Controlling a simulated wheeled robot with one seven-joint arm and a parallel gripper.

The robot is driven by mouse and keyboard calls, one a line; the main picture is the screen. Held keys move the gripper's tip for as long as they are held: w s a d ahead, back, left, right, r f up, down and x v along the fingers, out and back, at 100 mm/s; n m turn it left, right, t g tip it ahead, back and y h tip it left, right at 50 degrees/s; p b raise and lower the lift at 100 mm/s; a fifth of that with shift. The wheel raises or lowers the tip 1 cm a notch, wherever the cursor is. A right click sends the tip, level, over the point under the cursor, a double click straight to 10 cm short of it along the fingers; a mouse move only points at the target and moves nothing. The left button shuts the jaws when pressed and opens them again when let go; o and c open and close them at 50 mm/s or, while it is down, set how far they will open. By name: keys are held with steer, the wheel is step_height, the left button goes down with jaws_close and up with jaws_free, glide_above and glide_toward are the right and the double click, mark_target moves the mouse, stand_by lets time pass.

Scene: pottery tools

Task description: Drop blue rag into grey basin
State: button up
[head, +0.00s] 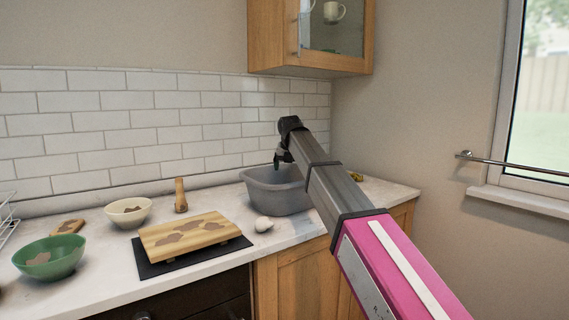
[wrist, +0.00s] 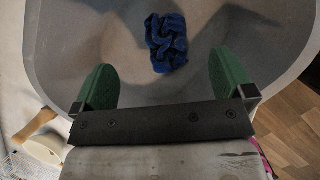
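The grey basin (head: 268,190) stands on the counter near the right corner of the wall. It fills most of the wrist view (wrist: 60,65). The blue rag (wrist: 167,43) lies crumpled inside the basin on its floor. The rag is hidden by the basin wall in the head view. My gripper (head: 281,160) is above the basin. In the wrist view my gripper (wrist: 164,80) has its two green fingers wide apart with nothing between them. The rag is beyond the fingertips, apart from them.
A wooden board (head: 190,236) lies on a dark mat (head: 150,268) left of the basin. A white lump (head: 263,224) sits in front of the basin. A green bowl (head: 50,258), a cream bowl (head: 128,211) and a wooden tool (head: 181,196) stand further left. A wall cabinet (head: 272,40) hangs above.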

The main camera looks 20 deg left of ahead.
steer(key=v, duration=1)
steer(key=shift+r, duration=0.4)
steer(key=shift+s, duration=0.1)
